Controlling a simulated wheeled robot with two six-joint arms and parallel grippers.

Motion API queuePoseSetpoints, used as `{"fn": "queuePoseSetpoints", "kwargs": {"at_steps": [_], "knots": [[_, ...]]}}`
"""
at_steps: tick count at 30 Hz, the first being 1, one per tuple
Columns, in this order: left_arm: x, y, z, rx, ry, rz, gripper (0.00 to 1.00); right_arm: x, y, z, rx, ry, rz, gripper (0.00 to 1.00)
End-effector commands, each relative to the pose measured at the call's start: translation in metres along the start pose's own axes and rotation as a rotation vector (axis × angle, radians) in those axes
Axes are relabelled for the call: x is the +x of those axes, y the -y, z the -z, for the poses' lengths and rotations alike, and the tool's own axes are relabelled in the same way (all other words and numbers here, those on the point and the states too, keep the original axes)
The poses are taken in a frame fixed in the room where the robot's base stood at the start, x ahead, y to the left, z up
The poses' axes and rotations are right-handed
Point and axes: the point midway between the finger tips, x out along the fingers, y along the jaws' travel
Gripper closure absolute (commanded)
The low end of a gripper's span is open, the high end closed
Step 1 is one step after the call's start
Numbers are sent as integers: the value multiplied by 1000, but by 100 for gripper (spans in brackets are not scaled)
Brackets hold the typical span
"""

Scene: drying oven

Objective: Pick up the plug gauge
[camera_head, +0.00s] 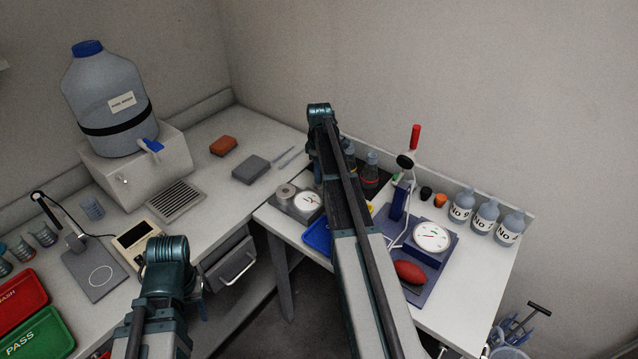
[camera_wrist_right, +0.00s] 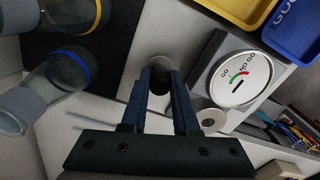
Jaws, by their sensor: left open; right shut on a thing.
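The plug gauge appears to be the round grey piece (camera_wrist_right: 159,66) between the fingertips in the right wrist view; the fingers cover most of it. My right gripper (camera_wrist_right: 160,74) is shut on it, over a grey plate beside the GO / NO GO dial (camera_wrist_right: 241,80). In the head view my right arm hides this gripper and the gauge, and the dial (camera_head: 307,201) shows just left of the arm. My left gripper (camera_head: 196,284) is open at the lower left, mostly hidden behind its wrist, away from the gauge.
A pale ring-like part (camera_wrist_right: 211,118) stands by the dial. Flasks (camera_wrist_right: 66,68) stand close on the left in the wrist view. A blue tray (camera_head: 318,236) lies beside my right arm. A second dial (camera_head: 431,237) and several labelled bottles (camera_head: 485,215) stand on the right.

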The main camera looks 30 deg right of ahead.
Motion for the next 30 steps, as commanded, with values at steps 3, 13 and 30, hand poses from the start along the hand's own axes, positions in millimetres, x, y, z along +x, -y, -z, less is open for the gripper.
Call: {"fn": "queuePoseSetpoints", "kwargs": {"at_steps": [3,13,30], "knots": [[0,0,0,0,0,0,50,0,0,0,0,0,0,100],[0,0,0,0,0,0,50,0,0,0,0,0,0,100],[-50,5,-3,0,0,0,50,-50,0,0,0,0,0,100]]}}
